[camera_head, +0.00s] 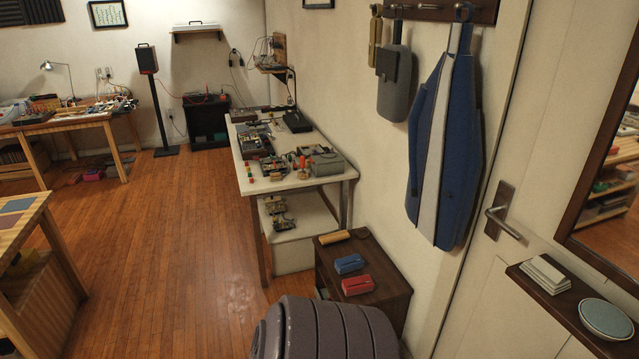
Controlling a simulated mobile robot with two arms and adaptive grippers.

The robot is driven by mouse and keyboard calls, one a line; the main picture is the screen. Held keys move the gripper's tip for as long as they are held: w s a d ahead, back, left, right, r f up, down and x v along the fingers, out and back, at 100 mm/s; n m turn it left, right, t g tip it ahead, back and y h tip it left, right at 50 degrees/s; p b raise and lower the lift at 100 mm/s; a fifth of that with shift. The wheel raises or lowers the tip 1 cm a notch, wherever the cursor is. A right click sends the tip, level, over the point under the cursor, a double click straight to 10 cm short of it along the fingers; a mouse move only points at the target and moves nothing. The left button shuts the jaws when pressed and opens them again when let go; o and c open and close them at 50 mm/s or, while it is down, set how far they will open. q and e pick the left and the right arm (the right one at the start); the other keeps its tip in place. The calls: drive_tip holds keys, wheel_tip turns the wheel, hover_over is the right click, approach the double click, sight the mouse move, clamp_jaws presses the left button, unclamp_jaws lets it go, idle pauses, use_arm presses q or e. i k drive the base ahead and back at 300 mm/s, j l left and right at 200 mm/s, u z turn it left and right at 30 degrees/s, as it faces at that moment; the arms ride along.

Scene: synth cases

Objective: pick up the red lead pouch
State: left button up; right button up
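The red lead pouch (357,285) lies on top of a small dark wooden cabinet (390,291) below the hanging coats, right of centre. It is a small, flat, red block shape with a pale mark on its upper side. A similar blue pouch (349,264) lies just behind it, apart from it. A tan, roll-shaped item (335,237) lies further back on the same cabinet top. Neither of my grippers shows in this view.
A grey ribbed rounded object (325,328) stands at the bottom edge, in front of the cabinet. A white workbench (315,181) with electronics stands behind it along the wall. A door (495,200) is at the right. Open wooden floor (170,250) lies left.

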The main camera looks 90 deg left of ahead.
sight(363, 285)
drive_tip(key=u, duration=2.45)
drive_tip(key=i+j+z, duration=0.1)
drive_tip(key=z, duration=0.25)
drive_tip(key=j+z, duration=0.15)
drive_tip(key=z, duration=0.25)
drive_tip(key=i+j+z, duration=0.15)
drive_tip(key=j, duration=0.3)
drive_tip(key=i+j+z, duration=0.15)
drive_tip(key=j, duration=0.3)
drive_tip(key=i+j+z, duration=0.2)
drive_tip(key=j, duration=0.25)
drive_tip(key=j+z, duration=0.15)
drive_tip(key=j, duration=0.35)
